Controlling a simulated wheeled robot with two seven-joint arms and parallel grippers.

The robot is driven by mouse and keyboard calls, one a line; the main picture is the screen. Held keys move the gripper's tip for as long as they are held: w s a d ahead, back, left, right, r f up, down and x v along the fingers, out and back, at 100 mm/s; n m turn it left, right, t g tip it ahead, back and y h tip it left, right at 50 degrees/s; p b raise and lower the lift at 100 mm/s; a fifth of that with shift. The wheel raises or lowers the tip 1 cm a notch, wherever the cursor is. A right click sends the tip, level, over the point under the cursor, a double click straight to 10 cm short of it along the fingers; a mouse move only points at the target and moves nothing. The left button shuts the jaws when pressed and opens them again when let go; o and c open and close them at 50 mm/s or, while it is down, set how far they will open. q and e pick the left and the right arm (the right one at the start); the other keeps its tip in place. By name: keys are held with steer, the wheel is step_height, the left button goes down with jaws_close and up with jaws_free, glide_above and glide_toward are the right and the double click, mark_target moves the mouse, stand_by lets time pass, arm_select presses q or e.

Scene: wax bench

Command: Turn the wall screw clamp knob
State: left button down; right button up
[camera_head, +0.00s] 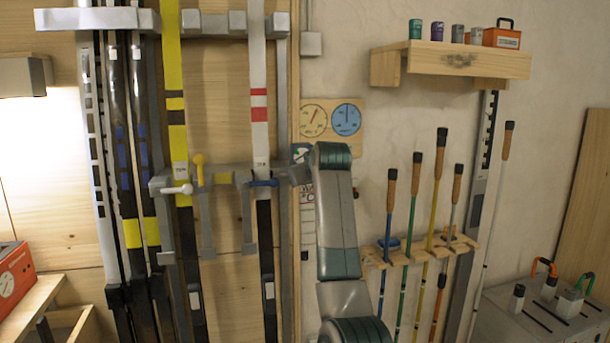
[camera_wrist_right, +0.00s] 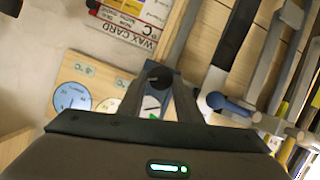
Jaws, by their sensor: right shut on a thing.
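The grey wall screw clamp (camera_head: 225,177) runs across the skis in the head view. The blue handle also shows in the right wrist view (camera_wrist_right: 230,105). A black round knob (camera_wrist_right: 160,77) sits between the fingertips of my right gripper (camera_wrist_right: 158,88), which is shut on it. In the head view my right arm comes up from the bottom centre. It hides most of that gripper at the clamp's right end. My left gripper is in neither view.
Several skis stand upright at the left. Dial gauges (camera_head: 329,118) hang on the wall above my right arm. A wooden rack (camera_head: 425,246) of long-handled tools is to the right, below a shelf (camera_head: 460,60). An orange box (camera_head: 14,280) stands at the far left.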

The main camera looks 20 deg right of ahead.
steer(key=shift+f+y, duration=0.15)
steer(key=shift+y, duration=0.15)
steer(key=o, duration=1)
steer(key=shift+o, duration=0.2)
steer(key=shift+s, duration=0.1)
steer(key=b+v, duration=0.7)
steer(key=v, duration=1)
